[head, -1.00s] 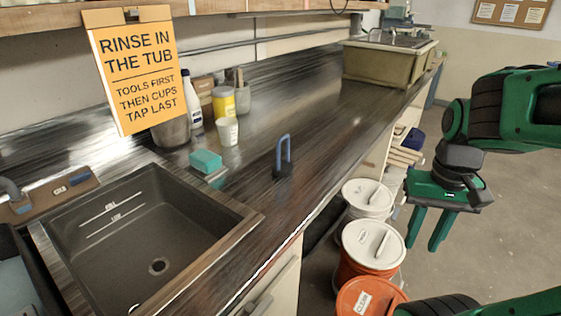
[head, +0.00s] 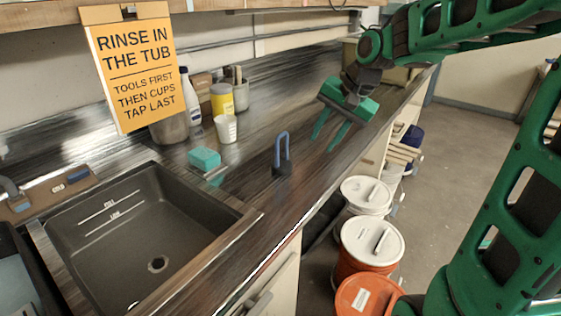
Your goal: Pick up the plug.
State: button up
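The plug (head: 282,168) appears to be the dark block with a tall blue loop handle. It stands upright on the dark counter, right of the sink, near the counter's front edge. My gripper (head: 323,143) is open and empty, its two green fingers apart and pointing down. In the picture it is just right of and slightly above the plug, apart from it. Its exact height over the counter is hard to tell.
A sink (head: 140,235) with an open drain lies at left. Lidded buckets (head: 372,241) stand on the floor below the counter.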

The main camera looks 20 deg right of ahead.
jog(key=y, duration=0.2)
send_near(276, 142)
notch_tip(276, 142, down, 2)
jog(key=w+d, duration=0.2)
jog(key=w, duration=0.1)
jog(key=shift+w+a+f+m+t, duration=0.15)
jog(key=shift+a+m+t, duration=0.1)
jog(key=shift+m+t, duration=0.25)
jog(key=x, duration=1)
jog(key=shift+a+f, duration=0.15)
jog(key=shift+f, duration=0.05)
grip_shut()
